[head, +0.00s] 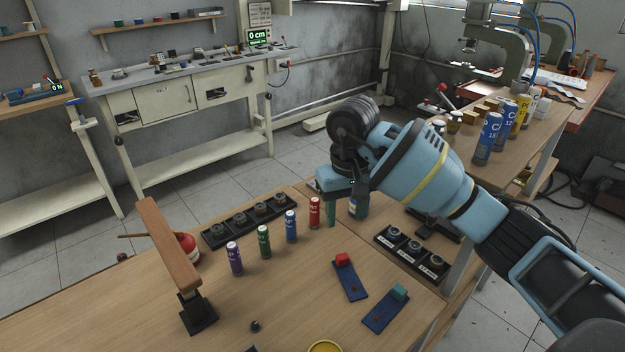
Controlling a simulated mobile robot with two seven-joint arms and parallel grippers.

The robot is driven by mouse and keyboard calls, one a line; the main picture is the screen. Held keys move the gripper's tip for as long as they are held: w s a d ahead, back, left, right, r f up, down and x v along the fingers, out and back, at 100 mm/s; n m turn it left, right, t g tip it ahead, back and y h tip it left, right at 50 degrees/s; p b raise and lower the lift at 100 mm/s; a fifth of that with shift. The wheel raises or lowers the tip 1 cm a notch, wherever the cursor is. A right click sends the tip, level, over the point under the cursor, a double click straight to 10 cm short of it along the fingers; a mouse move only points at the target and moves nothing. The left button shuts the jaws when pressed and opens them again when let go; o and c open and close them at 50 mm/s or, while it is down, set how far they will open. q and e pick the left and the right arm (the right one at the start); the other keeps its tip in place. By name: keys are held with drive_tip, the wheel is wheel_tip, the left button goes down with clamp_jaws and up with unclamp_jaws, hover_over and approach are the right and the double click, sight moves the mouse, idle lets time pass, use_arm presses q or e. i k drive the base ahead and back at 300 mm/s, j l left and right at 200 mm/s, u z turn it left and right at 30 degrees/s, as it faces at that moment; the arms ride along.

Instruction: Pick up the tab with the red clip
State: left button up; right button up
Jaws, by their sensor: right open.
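The tab with the red clip (352,285) lies flat on the wooden table as a dark blue strip, with its red clip at the far end. A second blue tab (381,318) with a teal clip lies to its right and nearer. My right gripper (345,208) is open and points down over the far part of the table, beyond and above the red-clip tab and apart from it. The fingertips are hard to tell from the items around them. My left gripper is not in view.
Purple, green, blue and red cylinders (291,227) stand in a row left of the tabs. Dark socket racks sit behind them (228,234) and at the right (422,263). The table front is mostly clear.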

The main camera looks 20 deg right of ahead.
sight(354, 289)
drive_tip(key=k, duration=1)
